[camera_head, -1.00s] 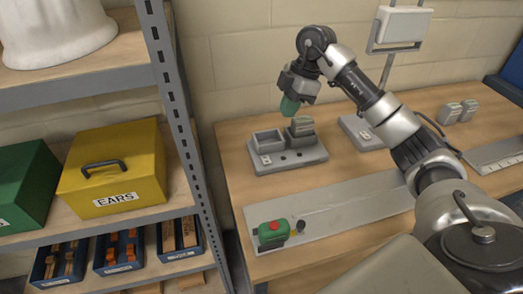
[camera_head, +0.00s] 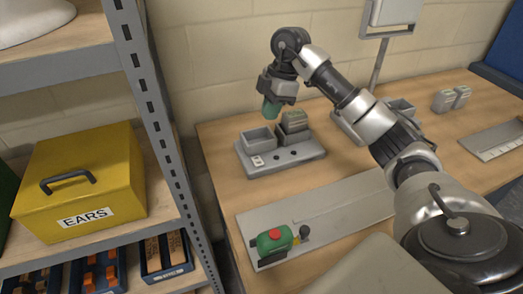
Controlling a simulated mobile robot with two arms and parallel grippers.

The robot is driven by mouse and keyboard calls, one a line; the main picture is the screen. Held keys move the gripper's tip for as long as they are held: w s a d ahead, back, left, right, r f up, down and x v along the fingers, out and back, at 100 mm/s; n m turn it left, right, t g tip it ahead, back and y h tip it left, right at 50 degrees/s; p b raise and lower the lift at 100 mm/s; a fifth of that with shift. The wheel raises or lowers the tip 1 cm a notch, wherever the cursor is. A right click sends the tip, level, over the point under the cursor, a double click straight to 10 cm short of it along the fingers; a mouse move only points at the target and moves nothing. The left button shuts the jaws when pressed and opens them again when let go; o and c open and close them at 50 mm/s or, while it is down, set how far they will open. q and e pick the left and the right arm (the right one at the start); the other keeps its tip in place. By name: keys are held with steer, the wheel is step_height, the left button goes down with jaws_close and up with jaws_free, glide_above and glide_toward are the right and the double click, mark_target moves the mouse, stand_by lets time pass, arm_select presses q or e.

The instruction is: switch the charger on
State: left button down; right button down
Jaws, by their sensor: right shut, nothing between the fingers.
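A grey charger (camera_head: 284,158) stands on the wooden bench, left of the picture's middle. Its left bay (camera_head: 258,138) looks empty; a grey-green battery pack (camera_head: 293,122) sits in the right bay. A small white switch or label (camera_head: 257,161) is on its front left; its setting is too small to tell. Dark round spots show beside it. My right gripper (camera_head: 271,109) points down above the back of the charger, left of the battery pack. Its green fingertips are shut and empty, and look apart from the charger. A second grey unit (camera_head: 345,124) is partly hidden behind my right arm.
A green tool with a red button (camera_head: 275,235) lies on a grey plate (camera_head: 340,205) at the bench front. Battery packs (camera_head: 450,99) stand at the right. A metal shelf with a yellow box (camera_head: 82,180) is at the left. A panel on a post (camera_head: 397,12) stands behind.

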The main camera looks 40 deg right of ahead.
mark_target(258, 163)
steer(key=x, duration=0.4)
steer(key=p+x, duration=0.1)
steer(key=x, duration=0.3)
steer(key=p+x, duration=0.1)
steer(key=x, duration=0.3)
steer(key=shift+d+f, duration=0.25)
steer(key=shift+f, duration=0.15)
steer(key=shift+s+f, duration=0.1)
steer(key=shift+f, duration=0.6)
steer(key=shift+f, duration=0.1)
steer(key=shift+s+f+t, duration=0.1)
steer(key=shift+f+t, duration=0.1)
steer(key=shift+t, duration=0.1)
steer(key=shift+r, duration=0.1)
steer(key=shift+w+d+r, duration=0.15)
steer(key=shift+w+r, duration=0.05)
steer(key=shift+w, duration=0.55)
